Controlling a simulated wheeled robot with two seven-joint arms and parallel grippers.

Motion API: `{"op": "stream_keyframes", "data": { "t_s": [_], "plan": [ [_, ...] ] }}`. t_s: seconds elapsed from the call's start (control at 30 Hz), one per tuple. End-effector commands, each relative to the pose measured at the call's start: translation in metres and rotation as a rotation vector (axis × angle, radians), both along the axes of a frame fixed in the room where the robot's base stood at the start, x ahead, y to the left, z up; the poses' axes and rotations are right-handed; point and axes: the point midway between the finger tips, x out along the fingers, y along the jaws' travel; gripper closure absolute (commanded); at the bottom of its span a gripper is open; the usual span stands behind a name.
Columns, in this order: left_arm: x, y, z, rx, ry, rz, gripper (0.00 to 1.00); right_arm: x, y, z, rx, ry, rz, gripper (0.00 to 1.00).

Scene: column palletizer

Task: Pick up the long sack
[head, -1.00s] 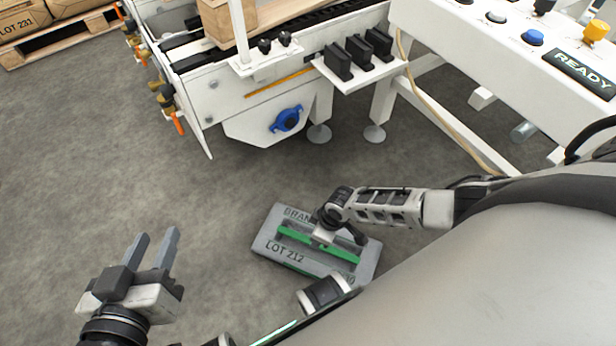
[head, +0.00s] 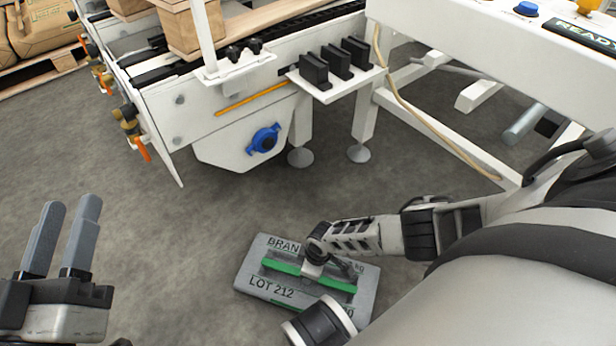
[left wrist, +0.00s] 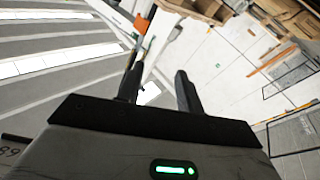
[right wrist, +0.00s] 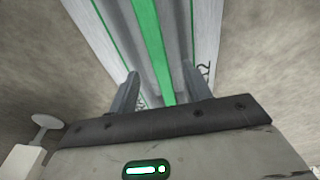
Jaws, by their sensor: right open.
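The long sack (head: 270,290) is a grey sack with green stripes, printed "BRAN" and "LOT 212". It lies flat on the floor at the lower middle of the head view. My right gripper (right wrist: 162,80) is open over the sack, with its fingers on either side of the raised middle strip in the right wrist view. The wrist and forearm hide part of the sack in the head view, and I cannot tell whether the fingers touch it. My left gripper (head: 70,205) is open and empty, off to the left and apart from the sack.
A white conveyor (head: 240,110) with a blue knob (head: 264,138) and a box (head: 190,28) stands behind the sack. A white control console (head: 480,45) is at the upper right. A pallet (head: 45,72) with sacks is at the upper left. Floor around the sack is clear.

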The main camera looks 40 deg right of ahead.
Motion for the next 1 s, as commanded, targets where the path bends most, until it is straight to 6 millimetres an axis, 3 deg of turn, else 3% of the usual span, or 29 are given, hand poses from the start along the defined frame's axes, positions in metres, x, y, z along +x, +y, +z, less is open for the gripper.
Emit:
{"op": "stream_keyframes", "data": {
  "t_s": [0.1,0.33,0.5,0.7,0.9,1.0],
  "plan": [
    [0.003,0.001,0.016,0.050,-0.197,0.020,0.64,0.002,0.000,-0.020,-0.001,-0.001,0.001,0.51],
    [-0.009,0.000,0.056,0.129,-0.566,0.049,0.64,0.005,0.001,-0.043,0.000,-0.001,0.001,0.51],
    [-0.016,-0.001,0.068,0.148,-0.668,0.055,0.64,0.006,0.001,-0.046,-0.001,-0.001,0.000,0.51],
    [-0.016,-0.001,0.069,0.149,-0.671,0.056,0.64,0.006,0.001,-0.045,0.000,0.000,0.000,0.51],
    [-0.016,-0.001,0.069,0.148,-0.669,0.056,0.64,0.006,0.001,-0.045,0.000,0.000,0.000,1.00],
    [-0.016,-0.001,0.069,0.147,-0.669,0.055,0.64,0.006,0.001,-0.046,0.000,0.000,0.000,1.00]
  ]
}}
